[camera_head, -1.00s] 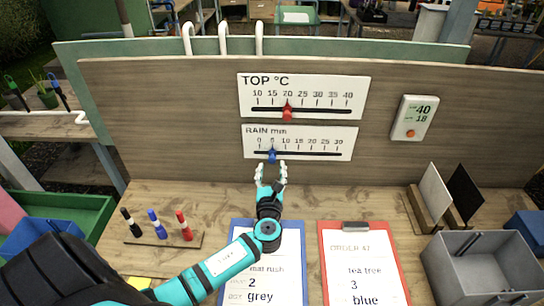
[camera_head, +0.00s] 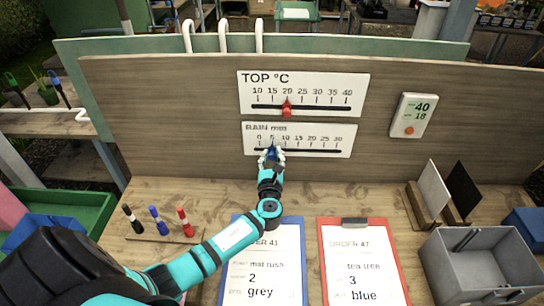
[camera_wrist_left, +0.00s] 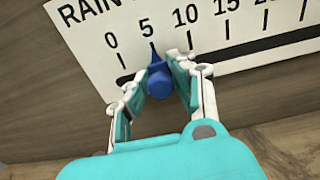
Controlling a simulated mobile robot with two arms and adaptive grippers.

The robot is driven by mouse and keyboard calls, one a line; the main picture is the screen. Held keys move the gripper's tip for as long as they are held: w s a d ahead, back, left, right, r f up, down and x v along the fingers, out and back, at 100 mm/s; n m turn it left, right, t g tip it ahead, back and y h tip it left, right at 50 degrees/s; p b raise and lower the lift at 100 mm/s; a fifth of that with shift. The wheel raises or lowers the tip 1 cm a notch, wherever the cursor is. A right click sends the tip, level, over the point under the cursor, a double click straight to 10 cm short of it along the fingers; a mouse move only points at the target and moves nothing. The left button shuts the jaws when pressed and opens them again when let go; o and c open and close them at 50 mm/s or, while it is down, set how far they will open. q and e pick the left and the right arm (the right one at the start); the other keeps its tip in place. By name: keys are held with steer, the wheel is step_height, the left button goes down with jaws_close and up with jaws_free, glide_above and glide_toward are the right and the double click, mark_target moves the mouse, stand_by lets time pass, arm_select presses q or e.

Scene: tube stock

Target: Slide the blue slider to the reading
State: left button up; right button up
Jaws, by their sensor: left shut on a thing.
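The blue slider (camera_head: 272,150) sits on the dark slot of the RAIN mm scale (camera_head: 320,138), on the upright board. In the left wrist view the blue slider (camera_wrist_left: 158,80) has its pointer at the 5 mark. My left gripper (camera_head: 271,157) is at the slider, and its fingers stand on both sides of the knob, shut on it. The left gripper also shows in the left wrist view (camera_wrist_left: 160,92). A small display (camera_head: 415,115) to the right on the board reads 40 above 18. My right gripper is not in view.
The TOP °C scale (camera_head: 330,95) with a red slider (camera_head: 287,109) at 20 is just above. Blue (camera_head: 290,235) and red (camera_head: 400,260) clipboards lie on the bench. Markers stand at left (camera_head: 158,222); a grey bin (camera_head: 440,260) is at right.

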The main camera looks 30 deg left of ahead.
mark_target(298, 150)
arm_select(q)
jaws_close()
steer(key=shift+w+d, duration=0.1)
steer(key=shift+d, duration=0.05)
steer(key=w+d, duration=0.1)
steer(key=d, duration=0.1)
steer(key=w+d+b, duration=0.1)
steer(key=d, duration=0.1)
steer(key=w+d, duration=0.2)
steer(key=shift+d+b, duration=0.4)
steer(key=shift+a, duration=0.1)
steer(key=o, duration=0.9)
jaws_free()
steer(key=v, duration=1.2)
steer(key=shift+s+a, duration=0.1)
